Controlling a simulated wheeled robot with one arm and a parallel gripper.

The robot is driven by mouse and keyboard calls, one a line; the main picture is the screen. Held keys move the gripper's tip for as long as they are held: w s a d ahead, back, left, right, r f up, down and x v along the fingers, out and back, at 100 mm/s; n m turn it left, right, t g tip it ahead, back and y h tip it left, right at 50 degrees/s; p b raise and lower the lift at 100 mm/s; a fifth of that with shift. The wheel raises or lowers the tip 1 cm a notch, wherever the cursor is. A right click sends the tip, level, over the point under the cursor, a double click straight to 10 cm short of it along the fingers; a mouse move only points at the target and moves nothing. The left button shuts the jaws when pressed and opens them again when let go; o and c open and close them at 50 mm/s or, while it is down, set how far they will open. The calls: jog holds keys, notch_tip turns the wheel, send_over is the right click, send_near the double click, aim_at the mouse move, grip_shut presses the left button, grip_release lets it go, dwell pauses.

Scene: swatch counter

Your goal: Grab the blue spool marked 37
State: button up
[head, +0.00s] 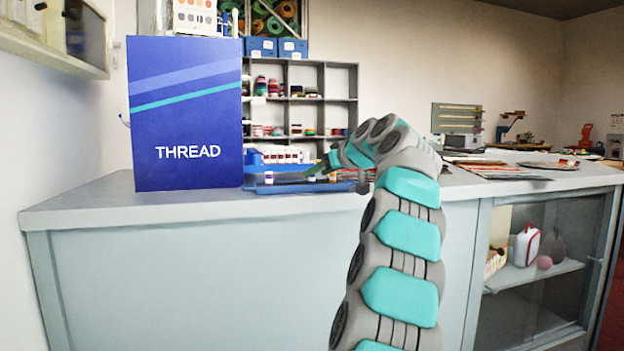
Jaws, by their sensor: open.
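A blue tray (290,189) lies on the counter, right of a tall blue box marked THREAD. A few small spools (268,178) stand in it, with pale and dark parts. Their numbers are too small to read, so I cannot tell which spool is the blue one marked 37. My gripper (312,171) is above the tray at the end of my teal and grey arm, pointing left. It is open, and I see nothing held in it. My arm hides the right end of the tray.
The THREAD box (187,115) stands upright at the counter's left and hides what is behind it. A row of pale spools (280,155) stands behind the tray. A shelf rack (340,82) with coloured spools stands at the back. Flat swatches (500,171) lie on the right counter.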

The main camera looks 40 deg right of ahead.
jog(key=shift+w+d+f, duration=0.1)
jog(key=shift+w+f, duration=0.15)
jog(key=shift+w, duration=0.4)
grip_shut()
